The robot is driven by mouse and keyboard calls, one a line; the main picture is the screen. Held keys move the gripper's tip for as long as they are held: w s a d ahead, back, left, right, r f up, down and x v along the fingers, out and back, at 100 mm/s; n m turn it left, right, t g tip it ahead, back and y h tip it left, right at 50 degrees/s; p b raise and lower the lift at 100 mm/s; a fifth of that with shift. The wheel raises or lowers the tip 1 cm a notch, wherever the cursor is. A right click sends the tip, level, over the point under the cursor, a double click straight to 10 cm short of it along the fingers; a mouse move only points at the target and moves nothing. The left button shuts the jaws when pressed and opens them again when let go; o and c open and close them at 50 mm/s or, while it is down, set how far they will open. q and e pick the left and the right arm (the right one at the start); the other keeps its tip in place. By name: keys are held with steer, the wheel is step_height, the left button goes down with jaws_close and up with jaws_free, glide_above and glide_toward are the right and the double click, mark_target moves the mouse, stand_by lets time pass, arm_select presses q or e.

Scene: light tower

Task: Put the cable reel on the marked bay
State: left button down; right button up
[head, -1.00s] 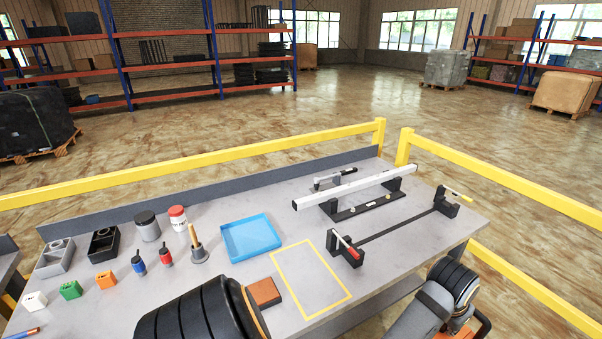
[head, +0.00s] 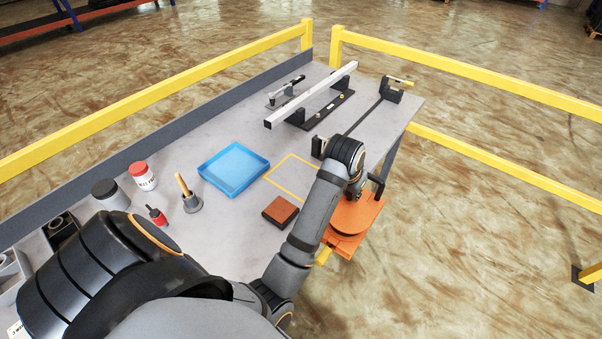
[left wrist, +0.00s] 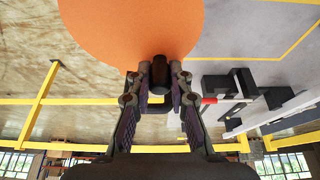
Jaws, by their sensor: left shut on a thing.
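The cable reel (head: 352,218) is orange with flat round flanges. My left gripper (head: 354,186) is shut on it from above, at the table's near edge. In the left wrist view the reel's orange disc (left wrist: 130,30) fills the top, and the fingers (left wrist: 159,88) close around a dark round part at its rim. The marked bay (head: 278,167) is a yellow rectangle outline on the grey tabletop, left of the reel; my arm hides its right part. The outline also shows in the left wrist view (left wrist: 291,48). My right gripper is not in view.
A brown block (head: 280,211) lies at the bay's near side and a blue tray (head: 233,168) to its left. A black fixture with a long bar (head: 368,118) and a pale beam (head: 312,95) stand behind. A yellow rail (head: 460,80) runs beyond the table.

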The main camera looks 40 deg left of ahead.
arm_select(q)
steer(key=shift+r+m+p, duration=0.3)
steer(key=shift+r+m, duration=0.05)
steer(key=shift+m, duration=0.05)
steer(key=m+p, duration=0.1)
steer(key=m, duration=0.1)
steer(key=w+r+m+h+p, duration=0.1)
steer(key=m+p, duration=0.1)
steer(key=r+m+g+h+p, duration=0.1)
steer(key=m+p, duration=0.1)
steer(key=shift+w+d, duration=0.2)
steer(key=shift+d, duration=0.1)
steer(key=a+r+m+g+h+p, duration=0.2)
steer(key=r+m+p, duration=0.3)
steer(key=m, duration=0.6)
steer(key=shift+s+a+g+p, duration=0.4)
steer(key=shift+a+g+p, duration=0.35)
steer(key=shift+g+p, duration=0.25)
steer(key=shift+a+f, duration=0.1)
steer(key=shift+f, duration=0.05)
